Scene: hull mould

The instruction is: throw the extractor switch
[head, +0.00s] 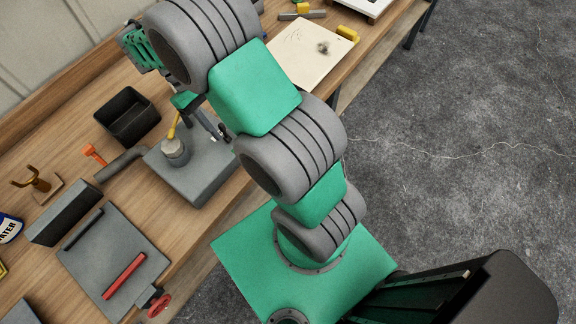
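A grey box (205,172) lies on the bench with a round grey post (175,152) on it. A yellow lever (173,126) rises from the post and tilts slightly; I take this for the extractor switch, though no label is legible. My gripper (205,128) is over the box, just right of the lever, pointing down. Its fingers look apart with nothing seen between them. My arm hides part of the hand, and I cannot tell whether a finger touches the lever.
A black open bin (127,117) stands behind left. A grey pipe (121,163) and an orange-headed tool (94,154) lie left of the box. A grey plate (100,245) with a red bar (125,276) is at front left. A pale board (303,50) lies to the right.

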